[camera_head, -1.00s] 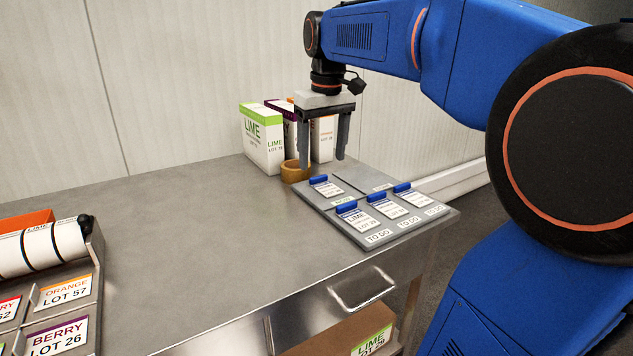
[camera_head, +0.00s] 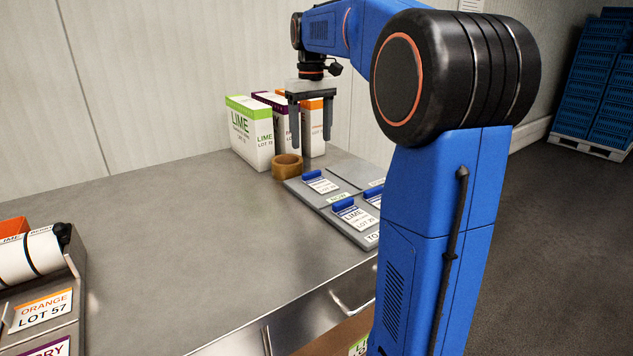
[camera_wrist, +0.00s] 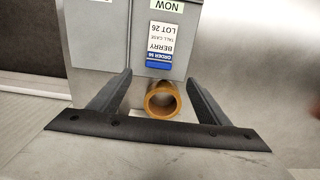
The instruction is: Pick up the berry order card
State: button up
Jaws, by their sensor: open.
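The berry order card (camera_wrist: 162,42) is white with a blue clip and reads BERRY LOT 26. It lies in the NOW slot of the grey board (camera_wrist: 92,50), at the board's back left in the head view, where the card (camera_head: 321,184) is small. My gripper (camera_head: 311,141) hangs above the table near the board's back edge, apart from the card. In the wrist view my gripper (camera_wrist: 157,77) is open and empty, with the brown tape roll (camera_wrist: 162,101) showing between its fingers and the card just beyond.
The tape roll (camera_head: 287,166) stands by the board's left corner. A lime box (camera_head: 250,133) and two other boxes stand behind it. A lime card (camera_head: 353,217) lies in front on the board; my arm hides the right side. The table's middle is clear.

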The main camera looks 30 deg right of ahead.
aim_at(312, 172)
jog(key=f, duration=1.1)
jog(key=shift+w+d, duration=0.15)
jog(key=shift+w, duration=0.05)
jog(key=shift+r, duration=0.1)
jog(key=c, duration=1.1)
